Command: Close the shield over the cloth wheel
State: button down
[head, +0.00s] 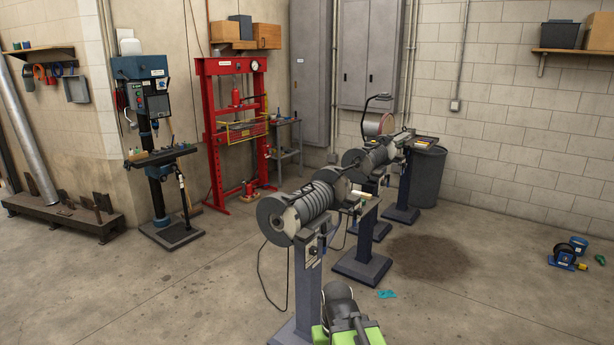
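Several grinding and polishing machines stand on pedestals in a row in the head view. On the farthest one, a pale, reddish-edged wheel (372,127) looks like the cloth wheel, but it is too small to be sure. A thin black curved frame (378,97) stands up around it; it may be the shield, raised. The nearest machine has a large grey ribbed drum (313,205). Part of my arm, dark and green, shows at the bottom centre, well short of the far wheel. I see no gripper fingertips.
A grey bin (428,175) stands behind the far machine. A teal cloth (386,294) and a dark floor stain (428,256) lie right of the row. A blue reel (565,257) is at far right. The right floor is mostly open. A red press (232,130) stands behind left.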

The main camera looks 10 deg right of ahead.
aim_at(304, 194)
jog(key=u, duration=0.45)
jog(key=i, duration=1.45)
jog(key=u, duration=0.6)
